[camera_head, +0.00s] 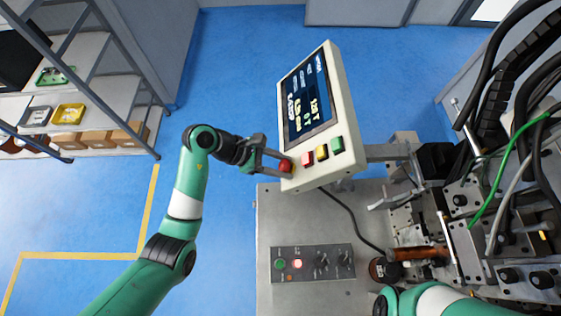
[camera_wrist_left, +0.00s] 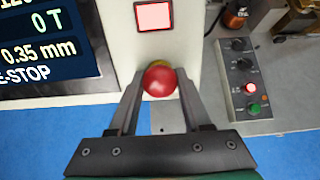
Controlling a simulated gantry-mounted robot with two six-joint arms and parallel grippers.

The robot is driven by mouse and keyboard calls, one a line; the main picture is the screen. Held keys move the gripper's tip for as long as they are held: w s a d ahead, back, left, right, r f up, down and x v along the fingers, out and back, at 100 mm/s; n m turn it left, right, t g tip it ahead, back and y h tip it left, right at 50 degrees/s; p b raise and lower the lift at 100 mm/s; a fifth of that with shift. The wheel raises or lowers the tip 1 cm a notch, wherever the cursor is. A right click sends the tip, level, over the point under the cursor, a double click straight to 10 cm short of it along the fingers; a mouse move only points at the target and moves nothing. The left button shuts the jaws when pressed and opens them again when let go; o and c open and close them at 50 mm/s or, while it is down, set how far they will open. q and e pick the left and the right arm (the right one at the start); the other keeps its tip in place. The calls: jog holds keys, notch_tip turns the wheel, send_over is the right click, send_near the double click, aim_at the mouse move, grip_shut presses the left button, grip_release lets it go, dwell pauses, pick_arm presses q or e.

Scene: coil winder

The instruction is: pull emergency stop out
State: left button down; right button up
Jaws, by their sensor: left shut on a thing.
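The emergency stop (camera_head: 285,166) is a round red knob at the lower left corner of the control panel (camera_head: 343,122). In the left wrist view the red knob (camera_wrist_left: 158,79) sits between my finger tips, with a bit of yellow behind it. My left gripper (camera_head: 282,164) is shut on the knob, one finger on each side. The panel's screen (camera_wrist_left: 45,45) reads "E-STOP" in the left wrist view. Of my right arm only a green link shows at the bottom of the head view; its gripper is out of view.
Red, yellow and green square buttons (camera_head: 322,152) sit beside the knob on the panel. A lower control box (camera_head: 313,263) with knobs and lit buttons stands on the grey table (camera_head: 290,214). Winder machinery and cables fill the right side. Blue floor is free at left.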

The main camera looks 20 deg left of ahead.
aim_at(282, 165)
pick_arm(q)
jog(key=shift+r+p, duration=0.3)
jog(key=shift+p, duration=0.05)
jog(key=shift+a+r, duration=0.1)
grip_release()
jog(key=shift+s, duration=0.1)
jog(key=shift+a, duration=0.1)
jog(key=p+v, duration=0.2)
jog(key=shift+a+r, duration=0.15)
jog(key=shift+r, duration=0.1)
jog(key=p+v, duration=0.3)
jog(key=v, duration=0.1)
jog(key=shift+s+a, duration=0.1)
jog(key=shift+a, duration=0.05)
